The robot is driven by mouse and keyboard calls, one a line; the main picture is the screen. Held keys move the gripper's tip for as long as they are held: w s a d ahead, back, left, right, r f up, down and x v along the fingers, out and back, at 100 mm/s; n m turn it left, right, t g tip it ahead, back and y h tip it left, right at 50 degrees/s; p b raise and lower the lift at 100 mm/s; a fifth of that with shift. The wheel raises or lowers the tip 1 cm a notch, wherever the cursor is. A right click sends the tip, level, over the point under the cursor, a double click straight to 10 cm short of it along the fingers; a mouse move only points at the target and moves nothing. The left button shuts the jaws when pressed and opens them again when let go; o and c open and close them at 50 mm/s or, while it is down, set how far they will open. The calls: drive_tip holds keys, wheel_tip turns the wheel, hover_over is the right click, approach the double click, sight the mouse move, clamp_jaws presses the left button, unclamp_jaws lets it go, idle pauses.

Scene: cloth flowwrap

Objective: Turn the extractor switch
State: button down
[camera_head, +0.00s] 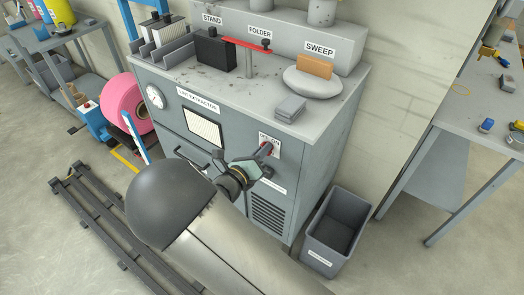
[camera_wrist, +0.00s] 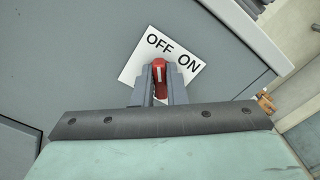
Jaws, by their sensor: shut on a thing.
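The extractor switch is a red knob (camera_wrist: 159,76) with a white mark, on a white plate (camera_wrist: 187,65) lettered OFF and ON. My gripper (camera_wrist: 158,90) is shut on the knob, one grey finger on each side. In the head view my gripper (camera_head: 262,155) reaches the red knob (camera_head: 269,149) on the front of the grey lint extractor cabinet (camera_head: 225,140). The fingers hide the lower sides of the knob.
The cabinet front has a gauge (camera_head: 155,97), a window (camera_head: 202,127) and a handle (camera_head: 188,158). On its top stand a red folder arm (camera_head: 246,44) and a sweep block (camera_head: 315,66). A grey bin (camera_head: 335,230) stands at right on the floor, near a workbench (camera_head: 470,90).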

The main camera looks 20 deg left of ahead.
drive_tip(key=m+b, duration=1)
drive_tip(key=m, duration=0.1)
drive_tip(key=m+b, duration=0.5)
drive_tip(key=shift+s+d+f, duration=0.15)
drive_tip(key=shift+d, duration=0.2)
drive_tip(key=shift+m, duration=0.4)
drive_tip(key=c, duration=1.5)
unclamp_jaws()
drive_tip(key=shift+o, duration=0.2)
drive_tip(key=v, duration=1.7)
drive_tip(key=shift+s, duration=0.25)
